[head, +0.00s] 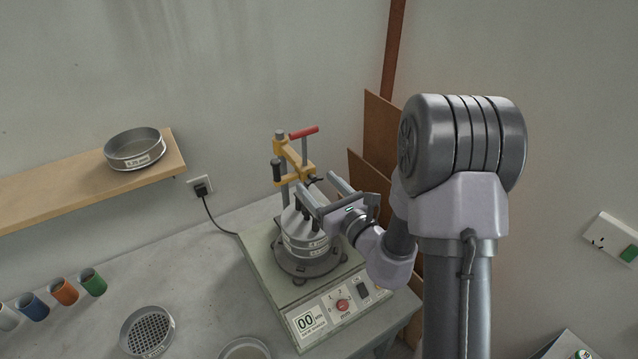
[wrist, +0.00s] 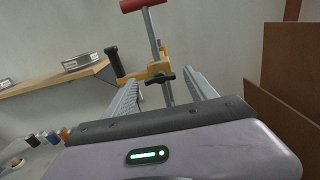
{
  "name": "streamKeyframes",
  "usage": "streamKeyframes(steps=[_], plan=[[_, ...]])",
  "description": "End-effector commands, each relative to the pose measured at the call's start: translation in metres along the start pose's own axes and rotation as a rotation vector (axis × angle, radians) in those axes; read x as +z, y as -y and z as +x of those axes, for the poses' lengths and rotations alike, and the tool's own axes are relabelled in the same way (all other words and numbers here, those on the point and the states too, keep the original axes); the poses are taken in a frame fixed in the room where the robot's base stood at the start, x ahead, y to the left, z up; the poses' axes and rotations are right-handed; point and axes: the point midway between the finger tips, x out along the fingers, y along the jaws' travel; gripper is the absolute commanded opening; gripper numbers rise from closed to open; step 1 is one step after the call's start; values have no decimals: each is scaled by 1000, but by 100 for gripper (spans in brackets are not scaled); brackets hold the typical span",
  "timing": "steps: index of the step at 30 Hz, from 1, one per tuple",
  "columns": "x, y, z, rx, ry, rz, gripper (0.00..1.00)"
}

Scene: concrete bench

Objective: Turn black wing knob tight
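The black wing knob (wrist: 160,77) sits on the yellow clamp bracket (wrist: 131,76), in front of a grey post. In the wrist view it shows between my fingertips, apart from both. In the head view the yellow clamp (head: 289,158) stands at the back of the shaker, and the knob is a small dark shape by my fingertips, hard to make out. My gripper (head: 314,182) is open and empty, level above the sieve stack; its fingers also show in the wrist view (wrist: 162,80). I cannot tell whether the fingertips reach the knob's depth.
A sieve stack (head: 303,243) sits on the shaker (head: 262,262) below my gripper. A red-handled lever (head: 304,132) tops the clamp. Brown boards (head: 379,130) lean close on the right. A wooden shelf (head: 60,195) with a sieve (head: 134,150) is at left. Coloured cups line the bench.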

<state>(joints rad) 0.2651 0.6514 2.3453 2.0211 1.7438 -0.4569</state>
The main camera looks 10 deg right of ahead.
Motion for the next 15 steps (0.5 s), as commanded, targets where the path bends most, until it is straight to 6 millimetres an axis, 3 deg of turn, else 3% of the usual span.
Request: streamKeyframes(steps=[1,9,15], plan=[[0,0,0,0,0,0,56],[0,0,0,1,0,0,3],[0,0,0,1,0,15,3]])
